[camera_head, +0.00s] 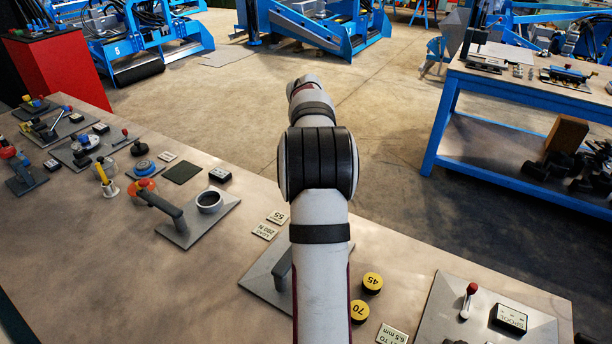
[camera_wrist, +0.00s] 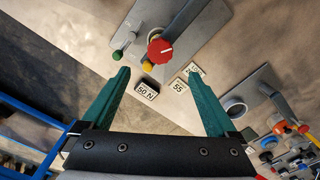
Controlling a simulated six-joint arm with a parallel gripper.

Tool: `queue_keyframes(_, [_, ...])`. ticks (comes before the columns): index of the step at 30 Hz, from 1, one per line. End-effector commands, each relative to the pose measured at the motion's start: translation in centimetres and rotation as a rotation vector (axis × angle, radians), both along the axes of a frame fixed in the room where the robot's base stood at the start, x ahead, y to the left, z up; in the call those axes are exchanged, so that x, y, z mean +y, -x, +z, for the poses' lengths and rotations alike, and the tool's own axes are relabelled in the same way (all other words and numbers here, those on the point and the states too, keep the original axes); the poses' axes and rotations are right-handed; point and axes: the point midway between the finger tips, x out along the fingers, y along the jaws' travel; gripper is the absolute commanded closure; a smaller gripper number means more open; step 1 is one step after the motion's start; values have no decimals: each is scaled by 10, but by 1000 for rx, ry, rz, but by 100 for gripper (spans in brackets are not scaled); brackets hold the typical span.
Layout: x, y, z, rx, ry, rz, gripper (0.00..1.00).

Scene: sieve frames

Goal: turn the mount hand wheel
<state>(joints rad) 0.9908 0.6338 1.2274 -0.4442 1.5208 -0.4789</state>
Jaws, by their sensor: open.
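A red scalloped hand wheel (camera_wrist: 160,51) with a white line on it shows in the wrist view. It sits by the end of a dark bar (camera_wrist: 190,22) over a grey mount plate (camera_wrist: 145,22). My gripper (camera_wrist: 158,73) has two green fingers, spread wide and empty. The wheel lies just beyond the fingertips, between their lines, and nothing touches it that I can see. In the head view, part of a grey plate (camera_head: 262,290) shows beside my arm; the wheel and my gripper are not visible there.
A green-knobbed lever (camera_wrist: 117,55) and a yellow knob (camera_wrist: 148,66) stand close to the wheel. A "50 N" block (camera_wrist: 146,90) lies between the fingers. Another plate with a ring (camera_head: 209,201) is to the left, a spool plate (camera_head: 440,310) to the right.

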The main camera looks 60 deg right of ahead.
Motion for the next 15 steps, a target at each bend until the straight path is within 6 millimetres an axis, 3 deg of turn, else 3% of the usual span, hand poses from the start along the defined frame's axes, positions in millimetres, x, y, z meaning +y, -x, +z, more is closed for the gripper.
queue_keyframes(3, [0, 0, 29, -3, 3, 0, 6])
queue_keyframes(6, [0, 0, 44, -1, 2, 0, 6])
queue_keyframes(15, [0, 0, 52, 1, -1, 1, 6])
